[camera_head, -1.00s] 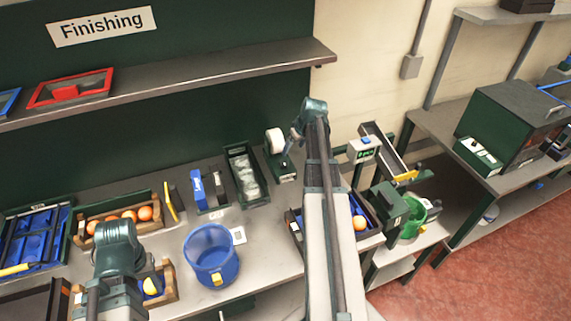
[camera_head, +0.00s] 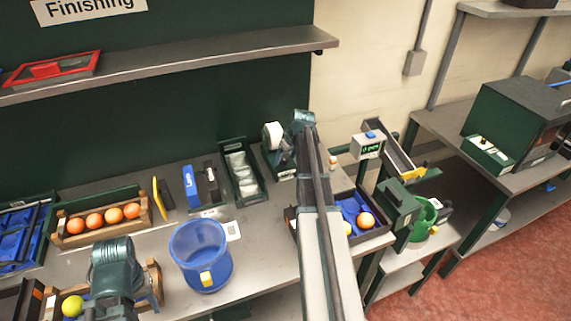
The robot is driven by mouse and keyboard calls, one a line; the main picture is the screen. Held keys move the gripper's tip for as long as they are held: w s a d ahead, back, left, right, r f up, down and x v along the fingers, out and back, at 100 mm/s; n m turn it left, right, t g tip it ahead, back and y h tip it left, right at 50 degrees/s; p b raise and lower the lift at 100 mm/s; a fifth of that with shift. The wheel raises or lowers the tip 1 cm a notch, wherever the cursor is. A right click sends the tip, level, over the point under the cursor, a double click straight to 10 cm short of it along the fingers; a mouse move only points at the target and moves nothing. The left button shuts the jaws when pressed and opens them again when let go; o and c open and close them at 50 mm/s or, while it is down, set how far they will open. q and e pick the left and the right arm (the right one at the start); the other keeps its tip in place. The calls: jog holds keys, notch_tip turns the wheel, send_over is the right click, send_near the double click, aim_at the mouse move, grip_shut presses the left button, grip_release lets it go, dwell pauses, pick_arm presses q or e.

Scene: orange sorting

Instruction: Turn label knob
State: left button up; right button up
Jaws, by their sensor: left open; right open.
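The label dispenser with its white roll (camera_head: 273,136) stands at the back of the bench, right of the tray of clear bags. Its knob is not distinguishable; my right arm covers the dispenser's right side. My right gripper (camera_head: 303,119) is at the far end of that arm, beside the dispenser; its fingertips are hidden and I cannot tell whether it touches. I see nothing held in either.
A blue bin (camera_head: 202,258) stands mid-bench. A crate of oranges (camera_head: 60,238) is behind my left arm. A dark tray with blue lining (camera_head: 376,233) holds fruit right of my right arm. A scale display (camera_head: 368,146) stands further right. Overhead runs a shelf (camera_head: 200,60).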

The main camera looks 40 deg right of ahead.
grip_shut()
dwell(0.5)
jog(key=m, duration=0.2)
jog(key=m+h, duration=0.1)
jog(key=shift+a+m, duration=0.3)
jog(key=shift+m, duration=0.1)
jog(key=m, duration=0.1)
jog(key=m+h, duration=0.1)
jog(key=m, duration=0.1)
jog(key=m+g+h, duration=0.1)
jog(key=shift+w+a+m, duration=0.25)
jog(key=shift+m, duration=0.05)
jog(key=m, duration=0.1)
jog(key=m+g, duration=0.1)
jog(key=m, duration=0.1)
jog(key=m+g+h, duration=0.1)
jog(key=m, duration=0.1)
jog(key=shift+w+a, duration=0.15)
jog(key=shift+w, duration=0.2)
jog(key=shift+w+m+g, duration=0.2)
jog(key=shift+m+g, duration=0.5)
jog(key=shift+m, duration=1.3)
jog(key=shift+a, duration=0.1)
